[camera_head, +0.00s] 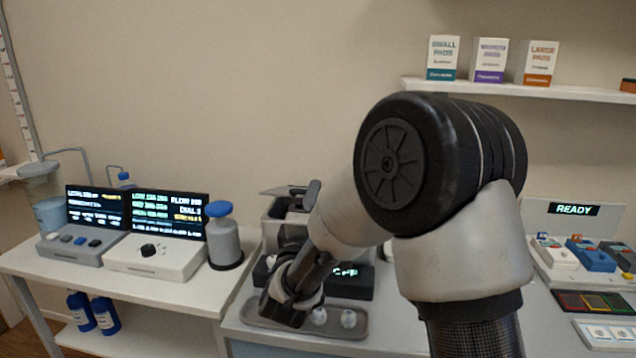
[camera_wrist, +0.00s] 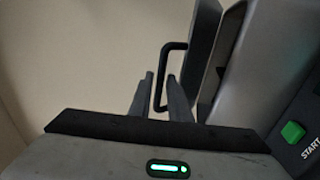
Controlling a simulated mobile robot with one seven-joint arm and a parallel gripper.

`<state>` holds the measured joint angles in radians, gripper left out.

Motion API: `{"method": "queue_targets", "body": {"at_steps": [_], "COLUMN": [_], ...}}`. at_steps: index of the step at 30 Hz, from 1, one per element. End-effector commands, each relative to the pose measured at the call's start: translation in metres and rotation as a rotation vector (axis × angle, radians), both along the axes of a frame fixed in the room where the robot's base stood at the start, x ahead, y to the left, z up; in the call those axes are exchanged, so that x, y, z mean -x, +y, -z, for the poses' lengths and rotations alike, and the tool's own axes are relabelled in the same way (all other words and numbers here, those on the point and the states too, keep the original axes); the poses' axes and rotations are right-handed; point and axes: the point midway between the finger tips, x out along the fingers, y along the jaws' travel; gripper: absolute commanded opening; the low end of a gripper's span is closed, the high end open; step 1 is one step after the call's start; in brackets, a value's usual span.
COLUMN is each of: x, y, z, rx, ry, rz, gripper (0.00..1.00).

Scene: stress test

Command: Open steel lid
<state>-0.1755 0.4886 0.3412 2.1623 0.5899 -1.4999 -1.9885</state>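The steel lid (camera_head: 284,190) is the grey plate on top of a machine at the middle of the head view, with a dark handle (camera_head: 313,192) at its right. In the wrist view the lid (camera_wrist: 203,42) is a grey slab at upper right, with its black bracket handle (camera_wrist: 163,62) standing out to the left. My gripper (camera_wrist: 160,82) has its two fingers apart, one on each side of the handle bar, with small gaps visible. In the head view my own arm hides most of the gripper and the machine's front. A dark gap shows between lid and machine body; I cannot tell whether the lid is ajar.
The machine body (camera_wrist: 238,62) has a green START button (camera_wrist: 293,132) at right. A grey tray (camera_head: 258,319) with small round items lies below my arm. A blue-topped canister (camera_head: 222,240) and control boxes (camera_head: 155,257) stand left. A shelf (camera_head: 590,94) holds boxes at upper right.

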Motion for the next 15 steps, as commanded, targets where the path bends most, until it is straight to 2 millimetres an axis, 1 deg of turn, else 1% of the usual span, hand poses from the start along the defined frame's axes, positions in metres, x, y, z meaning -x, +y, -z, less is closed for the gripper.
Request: {"method": "queue_targets", "body": {"at_steps": [1, 6, 10, 15], "x": [-0.01, -0.036, -0.047, -0.052], "y": [-0.003, -0.008, -0.009, -0.01], "z": [-0.002, -0.009, -0.012, -0.014], "rx": [-0.003, -0.002, -0.002, -0.001], "ry": [-0.001, 0.001, 0.002, 0.001], "rz": [0.003, 0.003, -0.001, 0.0], "gripper": [0.17, 0.17, 0.17, 0.17]}}
